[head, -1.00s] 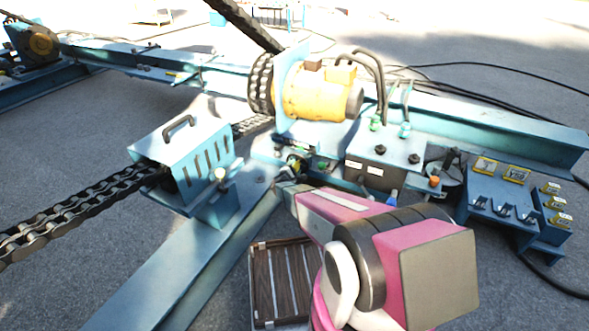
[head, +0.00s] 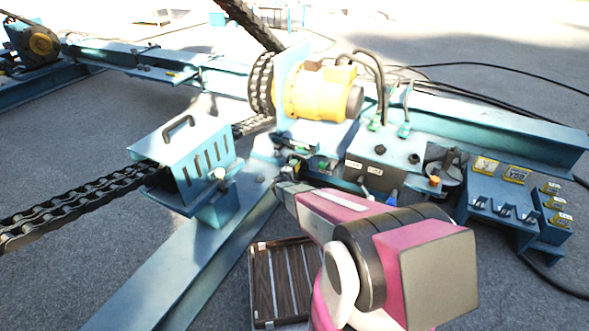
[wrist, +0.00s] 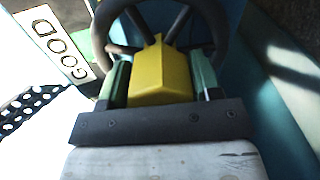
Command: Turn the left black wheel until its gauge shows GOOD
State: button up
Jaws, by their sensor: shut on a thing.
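In the wrist view, the black wheel (wrist: 205,18) fills the top, with spokes running down to a yellow block (wrist: 160,75) at its middle. My gripper (wrist: 160,80) has one green-padded finger on each side of that block and is shut on it. A white gauge plate (wrist: 52,45) at upper left reads GOOD, seen tilted; no pointer on it can be made out. In the head view, my gripper (head: 282,188) is at the blue frame below the yellow motor, and the wheel cannot be told apart there.
The yellow motor (head: 312,92) and a blue valve box (head: 385,150) stand behind my gripper. A chain guard (head: 188,160) is at left. A slatted crate (head: 258,290) lies below my arm. A blue stand with yellow labels (head: 490,200) is at right.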

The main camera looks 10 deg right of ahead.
jog(key=o, duration=1.2)
jog(key=shift+o, duration=0.2)
jog(key=shift+s, duration=0.1)
jog(key=v, duration=1)
jog(key=shift+s+a, duration=0.25)
jog(key=shift+s, duration=0.05)
